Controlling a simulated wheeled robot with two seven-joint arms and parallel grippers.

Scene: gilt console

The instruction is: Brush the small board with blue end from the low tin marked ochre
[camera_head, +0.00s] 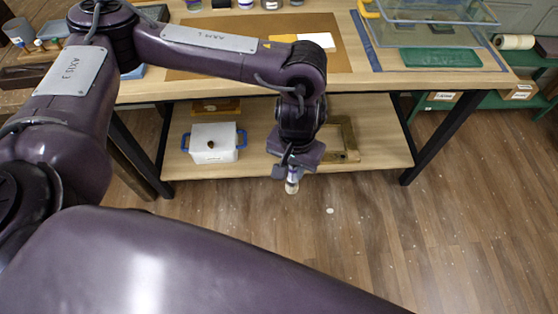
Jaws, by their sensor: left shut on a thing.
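My left gripper (292,170) points down in front of the table's front edge, over the lower shelf's front edge and the floor. It is shut on a small pale object (292,186) with a bluish band, too small to identify surely as a brush. Several low containers (245,4) stand at the back of the tabletop, cut by the top of the picture; no ochre mark is readable. A white flat piece (318,40) and an orange-yellow one (283,38) lie on the brown mat. I cannot make out a blue-ended board. My right gripper is out of view.
The wooden table (400,83) has a lower shelf (375,145) with a white box (213,143) with blue handles and a wooden frame (350,140). A clear-sided case (425,35) and green mat (440,57) are at right. The brown mat (240,30) has bare room.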

